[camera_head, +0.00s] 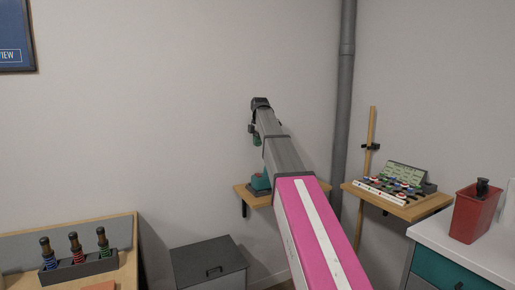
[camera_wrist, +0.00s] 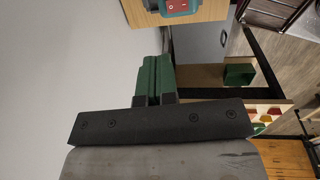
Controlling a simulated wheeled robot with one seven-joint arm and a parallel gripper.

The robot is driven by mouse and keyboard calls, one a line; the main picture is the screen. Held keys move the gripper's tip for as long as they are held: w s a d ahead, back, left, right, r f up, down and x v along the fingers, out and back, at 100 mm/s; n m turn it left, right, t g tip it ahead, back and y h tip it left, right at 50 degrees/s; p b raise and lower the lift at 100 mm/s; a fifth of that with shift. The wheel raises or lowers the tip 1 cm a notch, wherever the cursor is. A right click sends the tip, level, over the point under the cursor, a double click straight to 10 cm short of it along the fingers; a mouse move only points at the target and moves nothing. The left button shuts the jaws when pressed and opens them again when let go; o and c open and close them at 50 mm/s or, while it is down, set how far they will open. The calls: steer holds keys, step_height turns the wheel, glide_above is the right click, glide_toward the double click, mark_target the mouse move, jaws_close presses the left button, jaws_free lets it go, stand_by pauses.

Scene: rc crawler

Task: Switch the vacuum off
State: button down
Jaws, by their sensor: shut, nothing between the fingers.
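A small teal device, probably the vacuum, sits on a wooden wall shelf (camera_head: 246,197). The teal device (camera_head: 260,182) is partly hidden by my arm in the head view. In the wrist view the teal device (camera_wrist: 181,8) is cut off by the top edge and shows a red switch (camera_wrist: 171,6) on its face. My gripper (camera_head: 254,138) is above the shelf near the wall in the head view. In the wrist view the green fingers of my gripper (camera_wrist: 153,60) are pressed together and empty, apart from the device and its switch.
A grey lidded box (camera_head: 208,264) stands below the shelf. A second shelf (camera_head: 405,208) with a rack of small coloured parts is at the right, beyond a grey pipe (camera_head: 345,80). A red container (camera_head: 470,212) stands on the white counter. A bottle tray (camera_head: 80,268) is at the left.

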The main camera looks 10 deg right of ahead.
mark_target(257, 174)
steer(key=shift+s+d, duration=0.2)
steer(key=shift+s, duration=0.75)
steer(key=f, duration=0.4)
steer(key=w+f, duration=0.1)
steer(key=f, duration=0.8)
steer(key=shift+w+a+f, duration=0.3)
steer(key=shift+w+f, duration=0.05)
steer(key=shift+f, duration=0.05)
steer(key=shift+f, duration=0.1)
steer(key=shift+f, duration=0.3)
